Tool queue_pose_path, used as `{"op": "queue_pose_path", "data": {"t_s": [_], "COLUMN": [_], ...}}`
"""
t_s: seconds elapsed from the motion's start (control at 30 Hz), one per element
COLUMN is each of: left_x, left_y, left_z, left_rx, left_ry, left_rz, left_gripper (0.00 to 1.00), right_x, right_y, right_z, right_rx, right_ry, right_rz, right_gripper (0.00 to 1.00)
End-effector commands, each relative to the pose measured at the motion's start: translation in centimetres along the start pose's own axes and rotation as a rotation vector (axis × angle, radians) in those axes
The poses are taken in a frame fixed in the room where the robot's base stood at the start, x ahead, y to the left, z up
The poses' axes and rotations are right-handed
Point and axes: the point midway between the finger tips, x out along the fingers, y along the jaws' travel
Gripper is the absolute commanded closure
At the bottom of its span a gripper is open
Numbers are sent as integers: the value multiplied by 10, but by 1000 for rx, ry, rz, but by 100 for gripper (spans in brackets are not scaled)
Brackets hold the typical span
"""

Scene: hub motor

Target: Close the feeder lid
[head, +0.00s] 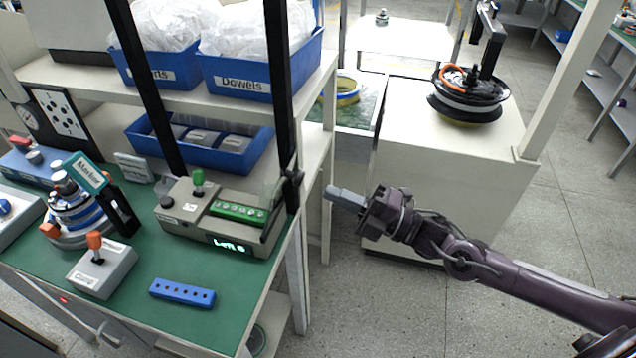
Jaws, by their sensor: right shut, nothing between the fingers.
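The feeder (220,228) is a beige-grey box on the green bench top, with a lit green display, a green-knobbed lever and a green strip with a row of holes on top. A see-through panel (272,192), which looks like its lid, stands raised at the right end of the feeder; its exact angle is hard to tell. My right gripper (335,194) is shut and empty, in the air to the right of the bench and apart from the feeder. My left gripper is not in view.
A black post (281,100) rises at the bench's right edge, close to the panel. Blue bins (262,82) stand on the shelf above. A blue holed block (182,293), a lever box (102,270) and the marker machine (75,212) are on the bench. Open floor lies right of it.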

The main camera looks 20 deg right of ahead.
Motion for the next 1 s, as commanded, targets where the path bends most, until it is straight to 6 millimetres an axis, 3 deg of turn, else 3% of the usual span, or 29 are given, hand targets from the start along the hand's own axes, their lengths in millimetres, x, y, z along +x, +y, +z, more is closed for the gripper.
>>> {"op": "queue_pose_path", "data": {"t_s": [0.1, 0.3, 1.0], "left_x": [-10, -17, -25], "left_y": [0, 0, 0], "left_z": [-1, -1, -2], "left_rx": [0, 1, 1], "left_ry": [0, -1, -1], "left_rz": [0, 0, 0], "left_gripper": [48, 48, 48], "right_x": [20, 39, 50], "right_y": [4, 2, 6], "right_z": [1, 1, 0], "right_rx": [-1, 0, -4], "right_ry": [-1, -1, 0], "right_rz": [5, 2, -42], "right_gripper": [100, 100, 100]}}
